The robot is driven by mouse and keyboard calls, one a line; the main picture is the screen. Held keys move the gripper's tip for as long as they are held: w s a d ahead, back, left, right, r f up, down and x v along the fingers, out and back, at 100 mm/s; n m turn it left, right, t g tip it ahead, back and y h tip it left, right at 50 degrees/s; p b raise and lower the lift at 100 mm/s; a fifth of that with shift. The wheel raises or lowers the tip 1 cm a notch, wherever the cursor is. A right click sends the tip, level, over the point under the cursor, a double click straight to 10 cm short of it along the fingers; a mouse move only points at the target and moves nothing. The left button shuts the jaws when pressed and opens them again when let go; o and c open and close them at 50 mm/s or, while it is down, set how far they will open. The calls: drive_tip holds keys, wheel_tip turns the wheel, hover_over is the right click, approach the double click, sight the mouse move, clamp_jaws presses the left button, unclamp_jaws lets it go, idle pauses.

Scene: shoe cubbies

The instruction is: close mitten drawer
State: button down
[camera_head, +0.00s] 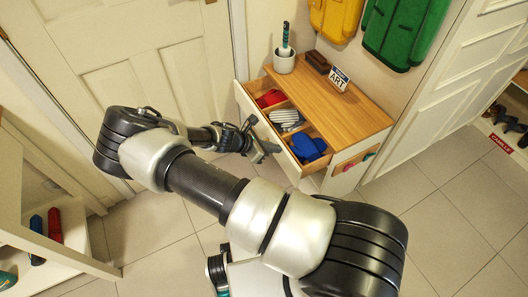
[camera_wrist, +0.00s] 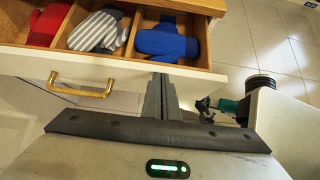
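The mitten drawer (camera_head: 293,158) is pulled out from a white cabinet with a wooden top. It holds red mittens (camera_head: 270,98), grey-and-white striped mittens (camera_head: 287,119) and blue mittens (camera_head: 307,147) in separate compartments. In the wrist view, its pale front (camera_wrist: 40,65) carries a brass handle (camera_wrist: 80,90). My gripper (camera_wrist: 161,84) is at the drawer front, right of the handle and below the blue mittens. Its fingers look together, with nothing between them. I cannot tell whether the fingertips touch the front. In the head view, my gripper (camera_head: 265,150) is beside the drawer's outer face.
A white cup with a brush (camera_head: 284,61), a brown block (camera_head: 317,61) and an ART sign (camera_head: 339,79) stand on the cabinet top (camera_head: 340,108). A white door (camera_head: 125,65) is behind my arm. A shoe cubby (camera_head: 50,235) stands at left. Tiled floor is clear at right.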

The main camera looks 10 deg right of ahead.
drive_tip(key=w+d, duration=0.1)
drive_tip(key=d, duration=0.5)
drive_tip(key=w+d, duration=0.1)
drive_tip(key=d, duration=0.3)
drive_tip(key=shift+w+d, duration=0.1)
drive_tip(key=shift+w, duration=0.2)
drive_tip(key=shift+a, duration=0.2)
